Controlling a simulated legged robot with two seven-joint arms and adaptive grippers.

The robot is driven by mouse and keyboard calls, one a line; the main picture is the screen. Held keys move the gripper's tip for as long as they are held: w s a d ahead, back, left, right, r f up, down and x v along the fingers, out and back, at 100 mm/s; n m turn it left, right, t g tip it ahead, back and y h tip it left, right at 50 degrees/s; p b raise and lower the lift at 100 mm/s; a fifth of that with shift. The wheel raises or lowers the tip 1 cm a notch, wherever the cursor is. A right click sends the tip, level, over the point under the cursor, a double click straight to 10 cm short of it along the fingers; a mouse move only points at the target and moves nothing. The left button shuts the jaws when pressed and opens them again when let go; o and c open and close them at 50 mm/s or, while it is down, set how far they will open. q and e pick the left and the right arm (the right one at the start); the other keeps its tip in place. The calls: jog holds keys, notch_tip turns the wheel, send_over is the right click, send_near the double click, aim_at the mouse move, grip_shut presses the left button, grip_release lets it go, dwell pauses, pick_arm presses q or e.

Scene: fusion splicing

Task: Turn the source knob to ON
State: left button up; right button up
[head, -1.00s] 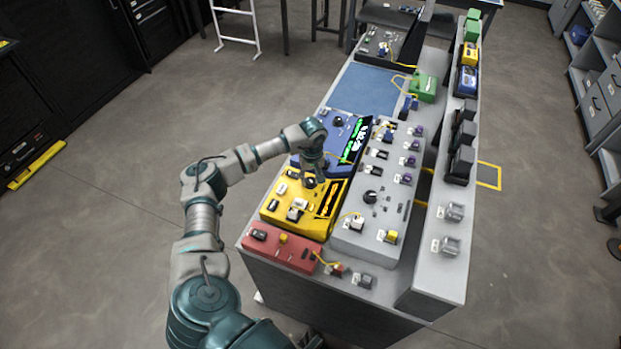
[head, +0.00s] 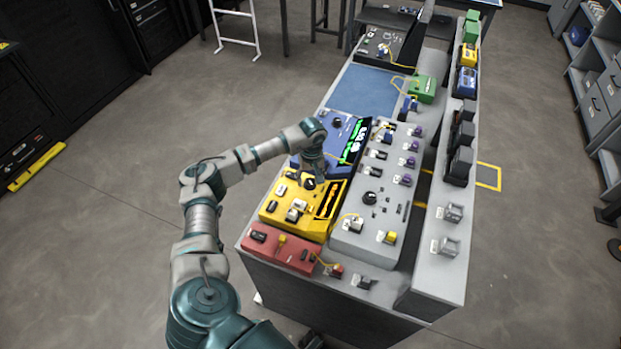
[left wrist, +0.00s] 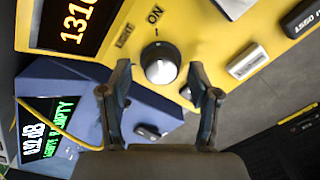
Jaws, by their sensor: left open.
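The source knob (left wrist: 160,64) is round, with a silver face and dark rim, on the yellow source box (left wrist: 215,45). The words ON and LIGHT are printed beside it; I cannot tell surely where it points. In the head view the knob (head: 309,184) shows as a dark spot on the yellow box (head: 270,212). My left gripper (head: 317,172) is just above and behind the knob, over the box's far edge. In the left wrist view its two fingers are spread, with the knob between and beyond the tips, apparently not touching. My right gripper is not in view.
A blue meter (head: 338,140) with a green-lit screen stands right behind the yellow box. A red box (head: 280,252) is in front, and a grey panel (head: 372,215) with knobs and connectors is to the right. A yellow cable (left wrist: 62,130) crosses the blue meter.

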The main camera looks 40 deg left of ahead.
aim_at(311, 180)
pick_arm(q)
notch_tip(311, 180, up, 12)
jog(key=shift+w+f, duration=0.15)
jog(key=shift+w, duration=0.05)
jog(key=shift+d, duration=0.1)
dwell(0.4)
